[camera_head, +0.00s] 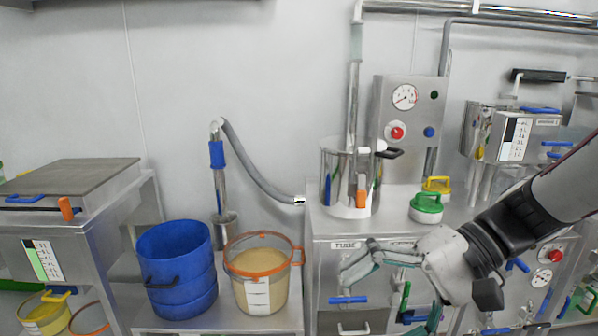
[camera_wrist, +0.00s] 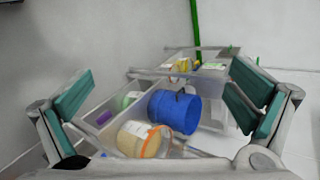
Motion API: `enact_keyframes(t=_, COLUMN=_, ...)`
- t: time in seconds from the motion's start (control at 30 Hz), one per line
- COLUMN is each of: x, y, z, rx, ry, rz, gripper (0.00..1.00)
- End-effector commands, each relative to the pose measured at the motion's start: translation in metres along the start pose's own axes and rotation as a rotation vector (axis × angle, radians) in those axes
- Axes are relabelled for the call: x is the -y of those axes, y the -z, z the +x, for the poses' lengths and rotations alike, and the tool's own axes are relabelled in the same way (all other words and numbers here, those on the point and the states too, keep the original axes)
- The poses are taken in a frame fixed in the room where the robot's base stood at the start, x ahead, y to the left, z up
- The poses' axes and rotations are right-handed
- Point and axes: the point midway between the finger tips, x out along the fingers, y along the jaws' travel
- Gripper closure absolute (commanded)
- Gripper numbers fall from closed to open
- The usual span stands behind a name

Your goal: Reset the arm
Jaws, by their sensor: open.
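My gripper (camera_head: 388,285) hangs at the right of the head view, in front of the steel cabinet (camera_head: 330,268). Its fingers are spread wide with nothing between them. My arm reaches in from the right edge. In the wrist view my gripper (camera_wrist: 160,95) shows its two green-padded fingers far apart at left and right. Beyond them stand a blue drum (camera_wrist: 173,110) and a clear tub with an orange rim (camera_wrist: 140,140), both clear of the fingers.
The blue drum (camera_head: 178,270) and the orange-rimmed tub (camera_head: 258,275) of tan powder stand on a low steel bench left of my gripper. A steel pot (camera_head: 348,180) and green-lidded container (camera_head: 426,208) sit on the cabinet. A steel table (camera_head: 75,175) stands at far left.

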Motion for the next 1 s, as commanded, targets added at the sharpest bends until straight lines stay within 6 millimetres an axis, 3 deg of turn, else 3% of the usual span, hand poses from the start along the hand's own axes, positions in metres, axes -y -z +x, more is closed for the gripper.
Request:
enact_keyframes(t=0.03, x=0.000, y=-0.020, z=0.003, rx=0.016, ry=-0.073, rz=-0.020, gripper=0.00)
enact_keyframes(t=0.2, x=-0.018, y=-0.076, z=0.001, rx=0.038, ry=-0.330, rz=-0.054, gripper=0.00)
enact_keyframes(t=0.4, x=-0.049, y=-0.123, z=-0.015, rx=-0.018, ry=-0.613, rz=-0.096, gripper=0.00)
enact_keyframes(t=0.6, x=-0.072, y=-0.145, z=-0.035, rx=-0.109, ry=-0.800, rz=-0.127, gripper=0.00)
enact_keyframes(t=0.87, x=-0.093, y=-0.160, z=-0.060, rx=-0.238, ry=-0.961, rz=-0.163, gripper=0.00)
enact_keyframes(t=1.0, x=-0.074, y=-0.162, z=-0.073, rx=-0.255, ry=-0.958, rz=-0.169, gripper=0.00)
